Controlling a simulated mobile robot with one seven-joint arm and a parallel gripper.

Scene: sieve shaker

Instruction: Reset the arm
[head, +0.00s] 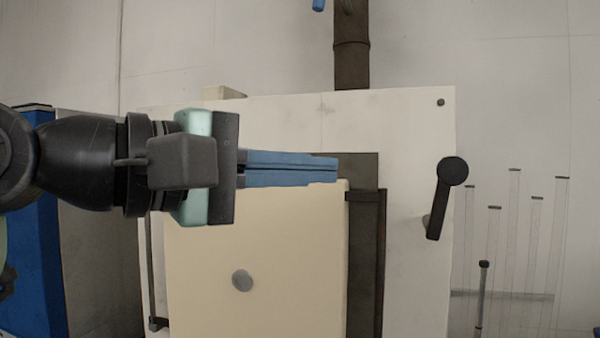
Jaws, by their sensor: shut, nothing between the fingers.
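My gripper (336,168) reaches in from the left in the head view. Its two long blue fingers lie together, shut, with nothing held between them, and point to the right. They show over the upper edge of a cream panel (255,240) with a round grey knob. The panel belongs to a pale sieve shaker housing (415,280). I cannot tell whether the fingers touch the panel or are apart from it. My black arm covers the upper left of the housing.
A black crank handle (440,200) stands out on the right of the housing. A dark bracket (366,270) runs along the panel's right side. A brown pipe (351,60) rises at the top. Several clear tubes (510,250) stand at the right. A blue surface (40,270) is at the left.

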